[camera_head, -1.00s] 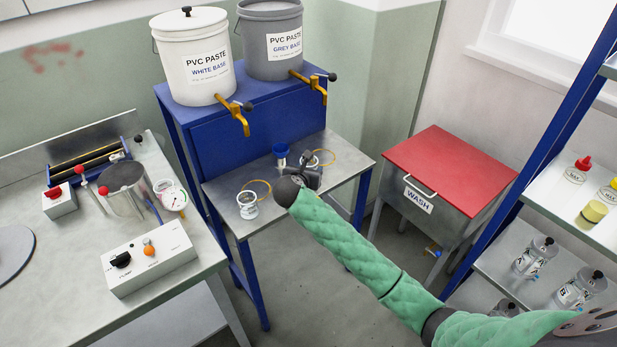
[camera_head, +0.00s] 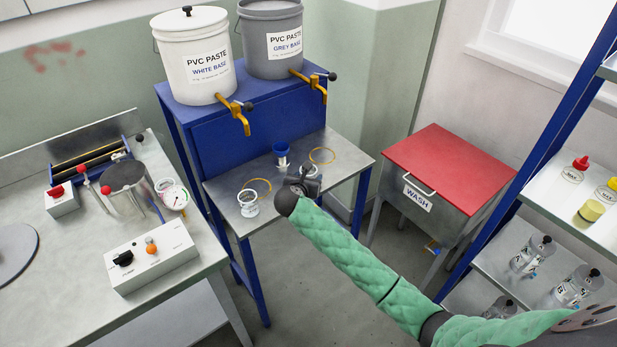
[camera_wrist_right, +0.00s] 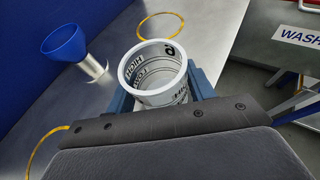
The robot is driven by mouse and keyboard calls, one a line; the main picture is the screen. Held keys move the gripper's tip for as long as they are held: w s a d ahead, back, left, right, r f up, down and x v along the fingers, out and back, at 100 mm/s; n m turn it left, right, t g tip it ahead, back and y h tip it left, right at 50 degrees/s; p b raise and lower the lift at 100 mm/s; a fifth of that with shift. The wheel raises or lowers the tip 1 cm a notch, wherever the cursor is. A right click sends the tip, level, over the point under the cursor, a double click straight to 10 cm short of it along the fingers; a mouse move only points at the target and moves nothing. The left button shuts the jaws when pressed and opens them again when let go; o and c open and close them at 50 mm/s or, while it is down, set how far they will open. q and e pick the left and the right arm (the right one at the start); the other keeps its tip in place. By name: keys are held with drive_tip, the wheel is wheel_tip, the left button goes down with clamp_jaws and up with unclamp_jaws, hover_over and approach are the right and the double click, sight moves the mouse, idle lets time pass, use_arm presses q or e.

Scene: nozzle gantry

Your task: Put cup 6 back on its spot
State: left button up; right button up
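In the right wrist view a white-rimmed cup (camera_wrist_right: 155,75) with dark print and a "6"-like mark sits between the blue fingers of my right gripper (camera_wrist_right: 160,98), which is closed around it. In the head view my right gripper (camera_head: 302,184) is over the front right of the metal table, hiding most of this cup. A yellow ring (camera_head: 322,155) lies empty behind it and also shows in the wrist view (camera_wrist_right: 160,25). My left gripper is out of view.
A blue funnel-like cup (camera_head: 281,149) on a metal stem stands left of the held cup. Two paste buckets (camera_head: 192,65) with brass taps (camera_head: 236,116) stand above the table. A red-lidded wash bin (camera_head: 450,170) is to the right, beside a shelf with bottles.

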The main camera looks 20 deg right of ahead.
drive_tip(key=shift+o, duration=1.3)
drive_tip(key=shift+s+a+r, duration=0.1)
drive_tip(key=shift+s+r, duration=0.05)
drive_tip(key=shift+s, duration=0.05)
use_arm(q)
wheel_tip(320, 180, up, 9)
drive_tip(key=b, duration=0.2)
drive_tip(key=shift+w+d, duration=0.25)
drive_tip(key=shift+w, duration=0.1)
use_arm(e)
drive_tip(key=v, duration=1.1)
drive_tip(key=shift+s+a, duration=0.15)
drive_tip(key=shift+a, duration=0.05)
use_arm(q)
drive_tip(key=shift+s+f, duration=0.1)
use_arm(e)
drive_tip(key=shift+r, duration=0.1)
